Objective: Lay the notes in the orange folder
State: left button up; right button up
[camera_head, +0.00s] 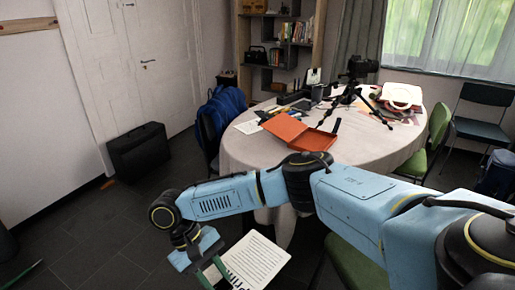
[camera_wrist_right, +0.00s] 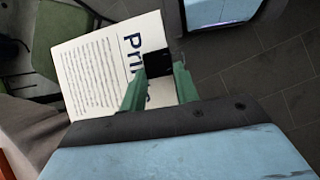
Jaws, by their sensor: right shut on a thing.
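The orange folder (camera_head: 316,140) lies on the white-covered round table, and looks open with one side tilted up. My right gripper (camera_head: 211,272) is low in front of the table, well below and to the left of the folder. It is shut on the notes (camera_head: 258,260), a white printed sheet held clear of the table over the floor. In the right wrist view the notes (camera_wrist_right: 92,80) extend left from the green fingers (camera_wrist_right: 160,88), with large dark lettering near the grip. A small black piece lies between the fingertips. My left gripper is not in view.
The round table (camera_head: 250,152) also carries a black tripod (camera_head: 350,95), papers and a red-and-white item (camera_head: 402,95). A chair with a blue backpack (camera_head: 222,108) stands at its left, green chairs (camera_head: 437,130) at its right. Dark floor is open at left, near a black case (camera_head: 139,150).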

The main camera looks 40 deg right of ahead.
aim_at(313, 143)
jog(key=z, duration=0.4)
jog(key=i, duration=1.45)
jog(key=z, duration=0.95)
